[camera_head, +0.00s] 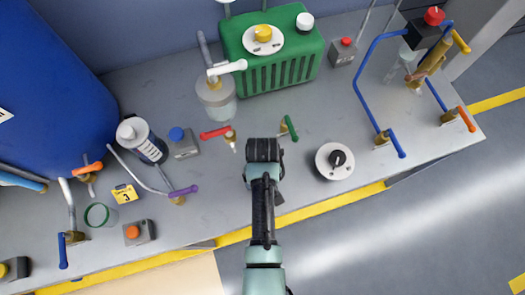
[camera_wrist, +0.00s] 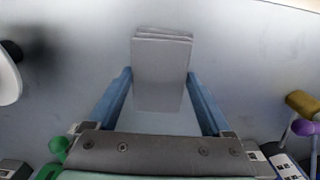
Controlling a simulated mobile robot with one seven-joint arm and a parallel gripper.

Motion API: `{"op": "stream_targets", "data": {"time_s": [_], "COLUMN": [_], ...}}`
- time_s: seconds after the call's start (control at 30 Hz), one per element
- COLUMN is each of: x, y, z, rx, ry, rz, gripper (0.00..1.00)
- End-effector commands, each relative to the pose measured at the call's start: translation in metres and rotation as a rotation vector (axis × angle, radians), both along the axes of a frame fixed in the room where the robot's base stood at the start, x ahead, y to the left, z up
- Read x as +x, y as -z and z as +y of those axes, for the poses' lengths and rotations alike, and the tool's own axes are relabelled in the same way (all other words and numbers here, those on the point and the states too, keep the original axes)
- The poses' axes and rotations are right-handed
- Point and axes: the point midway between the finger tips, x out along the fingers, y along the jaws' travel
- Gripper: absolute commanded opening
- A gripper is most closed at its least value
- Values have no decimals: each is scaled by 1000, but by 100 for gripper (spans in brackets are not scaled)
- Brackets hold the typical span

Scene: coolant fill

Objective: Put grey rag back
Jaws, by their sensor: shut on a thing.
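The grey rag (camera_wrist: 161,52) shows in the wrist view as a folded, flat rectangle with layered edges at its top end. My gripper (camera_wrist: 159,75) has its two blue fingers on either side of the rag and is shut on it. The bench's grey top (camera_wrist: 240,70) is behind the rag; I cannot tell how far below it is. In the head view my arm reaches over the middle of the bench (camera_head: 225,190), and it hides the fingertips and most or all of the rag.
A round white dial (camera_head: 335,161) is right of my arm. Red (camera_head: 215,132) and green-handled (camera_head: 290,127) valves stand just beyond. A purple-handled valve (camera_head: 183,191) and white bottle (camera_head: 142,140) are left. A green tank (camera_head: 272,50) stands behind. Yellow tape (camera_head: 335,205) marks the front edge.

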Motion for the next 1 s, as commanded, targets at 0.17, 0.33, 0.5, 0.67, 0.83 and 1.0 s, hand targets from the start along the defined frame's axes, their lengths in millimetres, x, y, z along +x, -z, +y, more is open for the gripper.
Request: {"op": "stream_targets", "data": {"time_s": [0.17, 0.33, 0.5, 0.67, 0.83, 1.0], "x": [0, 0, 0, 0, 1, 1], "y": [2, 4, 4, 4, -5, -32], "z": [0, 0, 0, 0, 0, 0], "rx": [0, 0, 0, 0, 0, -1], "ry": [0, 0, 0, 0, 0, -1], "rz": [-1, 0, 0, 0, -3, -4], "gripper": [32, 32, 100, 100, 100, 100]}}
